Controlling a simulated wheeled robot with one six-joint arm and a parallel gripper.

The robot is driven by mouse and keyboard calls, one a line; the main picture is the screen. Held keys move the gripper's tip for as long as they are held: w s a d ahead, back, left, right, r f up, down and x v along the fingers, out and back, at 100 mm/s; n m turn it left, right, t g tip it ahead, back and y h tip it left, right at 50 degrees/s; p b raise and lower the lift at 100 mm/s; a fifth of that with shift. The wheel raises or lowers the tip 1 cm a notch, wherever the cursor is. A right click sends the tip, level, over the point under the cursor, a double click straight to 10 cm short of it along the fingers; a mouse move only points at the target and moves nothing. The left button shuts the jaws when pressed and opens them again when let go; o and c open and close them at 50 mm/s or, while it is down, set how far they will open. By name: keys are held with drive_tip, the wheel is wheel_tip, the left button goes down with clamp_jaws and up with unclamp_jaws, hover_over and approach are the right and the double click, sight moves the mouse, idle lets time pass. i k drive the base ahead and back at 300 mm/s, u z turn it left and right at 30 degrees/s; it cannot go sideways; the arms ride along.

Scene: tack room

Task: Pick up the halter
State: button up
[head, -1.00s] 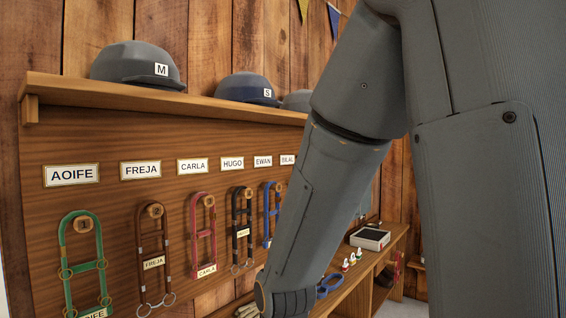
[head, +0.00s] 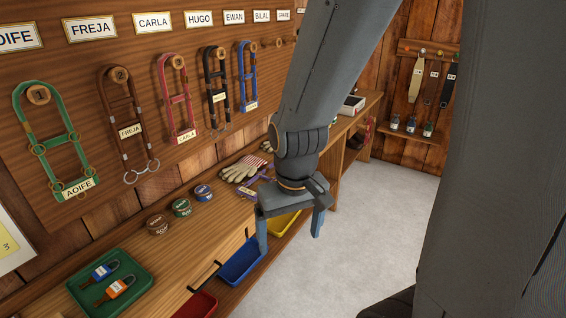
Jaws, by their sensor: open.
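Several halters hang on pegs on the wooden wall board: a green one (head: 43,146) tagged AOIFE, a brown one (head: 127,132) tagged FREJA, a red one (head: 176,100) tagged CARLA, a black one (head: 216,88) and a blue one (head: 247,75). A purple strap-like item with a pale tag (head: 247,193) lies on the bench beside the gloves; it may be a halter, but my gripper partly hides it. My gripper (head: 290,238) points down, open and empty, in front of the bench edge and right of the hanging halters.
The bench (head: 190,249) holds gloves (head: 243,168), several round tins (head: 182,207) and a green tray (head: 86,302) with two padlock-like items. Blue (head: 243,262) and yellow (head: 283,222) bins sit below. Straps (head: 431,83) hang on the far wall. The grey floor (head: 374,215) is clear.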

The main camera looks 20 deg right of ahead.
sight(243, 190)
drive_tip(key=i, duration=1.15)
drive_tip(key=u, duration=0.55)
